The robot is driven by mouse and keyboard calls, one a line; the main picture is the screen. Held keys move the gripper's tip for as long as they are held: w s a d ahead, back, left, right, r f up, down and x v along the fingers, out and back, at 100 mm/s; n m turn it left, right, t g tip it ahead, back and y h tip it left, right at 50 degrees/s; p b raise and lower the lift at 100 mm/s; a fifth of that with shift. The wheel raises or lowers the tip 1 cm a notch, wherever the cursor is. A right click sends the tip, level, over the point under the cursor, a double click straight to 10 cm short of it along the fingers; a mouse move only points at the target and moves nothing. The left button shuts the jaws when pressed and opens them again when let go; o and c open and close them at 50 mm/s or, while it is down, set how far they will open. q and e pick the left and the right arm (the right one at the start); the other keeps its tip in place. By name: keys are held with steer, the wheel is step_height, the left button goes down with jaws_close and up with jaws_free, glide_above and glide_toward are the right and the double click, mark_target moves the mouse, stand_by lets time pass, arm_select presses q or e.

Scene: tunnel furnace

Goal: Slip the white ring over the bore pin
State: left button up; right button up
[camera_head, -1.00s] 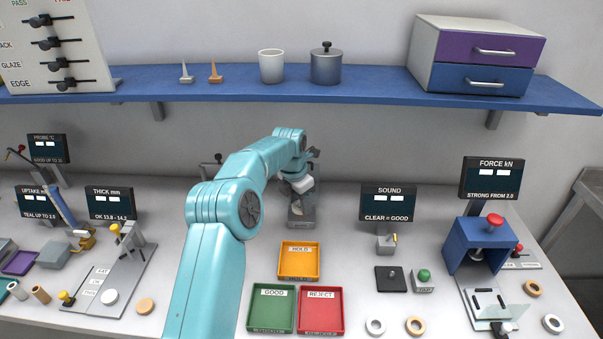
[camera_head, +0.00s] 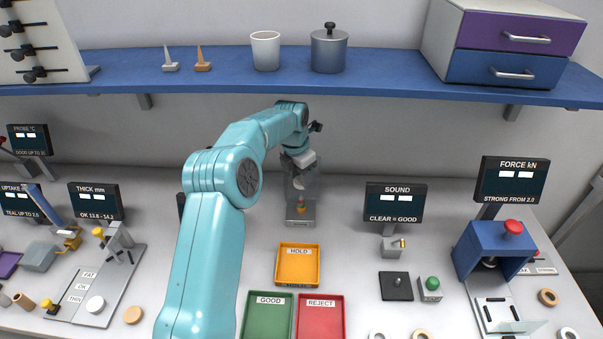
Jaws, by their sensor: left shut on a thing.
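My left gripper (camera_head: 300,162) is shut, low over a small grey stand (camera_head: 300,219) at the back middle of the bench. The thing in its jaws is pale and mostly hidden by the wrist; I take it to be the white ring. An orange-tipped upright piece shows on the stand just below the gripper; I cannot tell for sure whether it is the bore pin. The gripper looks above the stand, and contact cannot be made out. My right gripper is not in view.
The yellow HOLD tray (camera_head: 297,281), green GOOD tray (camera_head: 266,324) and red REJECT tray (camera_head: 321,324) lie in front of the stand. The SOUND display (camera_head: 395,203) stands to the right. The blue shelf (camera_head: 400,83) overhangs behind. White bench between is clear.

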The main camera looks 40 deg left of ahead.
mark_target(301, 196)
arm_select(q)
steer(key=shift+s+a+f, duration=0.1)
steer(key=shift+s+f, duration=0.05)
steer(key=shift+a+f, duration=0.15)
steer(key=shift+f, duration=0.15)
steer(key=shift+f+b, duration=0.3)
steer(key=shift+b, duration=0.15)
steer(key=shift+d+f+b, duration=0.3)
steer(key=shift+f+b, duration=0.1)
steer(key=shift+a+f+b, duration=0.15)
steer(key=shift+f+b, duration=0.2)
steer(key=shift+f, duration=0.35)
steer(key=shift+f+b, duration=0.5)
steer(key=shift+b, duration=0.05)
steer(key=shift+f+b, duration=0.45)
steer(key=shift+f, duration=0.6)
